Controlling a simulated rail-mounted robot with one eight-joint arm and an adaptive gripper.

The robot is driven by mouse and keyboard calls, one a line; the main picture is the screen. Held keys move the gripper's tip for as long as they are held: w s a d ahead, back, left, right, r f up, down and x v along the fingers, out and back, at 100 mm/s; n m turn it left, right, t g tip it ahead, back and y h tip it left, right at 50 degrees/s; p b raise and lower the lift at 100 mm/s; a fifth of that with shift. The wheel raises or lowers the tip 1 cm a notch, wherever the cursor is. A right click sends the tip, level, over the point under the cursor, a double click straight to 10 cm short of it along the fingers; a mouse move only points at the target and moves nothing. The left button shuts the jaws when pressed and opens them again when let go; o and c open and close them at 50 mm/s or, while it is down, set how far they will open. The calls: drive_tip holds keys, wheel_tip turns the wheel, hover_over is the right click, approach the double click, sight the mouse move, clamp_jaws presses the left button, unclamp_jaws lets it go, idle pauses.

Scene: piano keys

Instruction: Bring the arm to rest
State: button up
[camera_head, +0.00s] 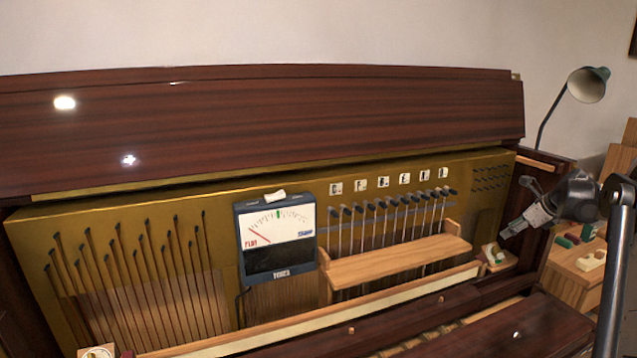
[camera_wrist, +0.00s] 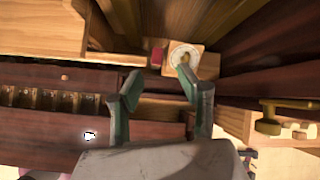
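My gripper (camera_head: 506,231) is at the right end of the opened piano, pointing down and to the left, just above a small wooden block (camera_head: 497,262) with a white round piece (camera_head: 490,252) on it. In the wrist view, the two green-grey fingers of my gripper (camera_wrist: 158,78) stand apart with nothing held between them. The white round piece (camera_wrist: 184,50) appears just beyond the right fingertip there; I cannot tell whether they touch. A small red piece (camera_wrist: 157,57) lies left of it.
A meter (camera_head: 278,240) stands against the gold piano frame (camera_head: 150,200). A wooden shelf (camera_head: 400,260) sits before the row of tuning pins. A wooden side table (camera_head: 575,265) with small items and a desk lamp (camera_head: 587,85) are at right. Open air lies above the keys.

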drive_tip(key=s+a+r+n, duration=0.4)
drive_tip(key=s+a+n, duration=0.15)
drive_tip(key=a, duration=0.45)
drive_tip(key=s+a+r+n+h, duration=0.1)
drive_tip(key=s+a+r+n, duration=0.4)
drive_tip(key=a, duration=0.5)
drive_tip(key=s+a+r+n, duration=0.35)
drive_tip(key=s+a, duration=0.25)
drive_tip(key=a, duration=0.4)
drive_tip(key=s+a+f+n, duration=0.3)
drive_tip(key=s+a+n, duration=0.2)
drive_tip(key=s, duration=0.3)
drive_tip(key=s+a+f+n, duration=0.3)
drive_tip(key=s+a+n, duration=0.2)
drive_tip(key=s, duration=0.4)
drive_tip(key=s+a+f+n+h, duration=0.1)
drive_tip(key=s+a+f+n, duration=0.2)
drive_tip(key=s, duration=0.6)
drive_tip(key=shift+a+n, duration=0.95)
drive_tip(key=shift+n, duration=0.25)
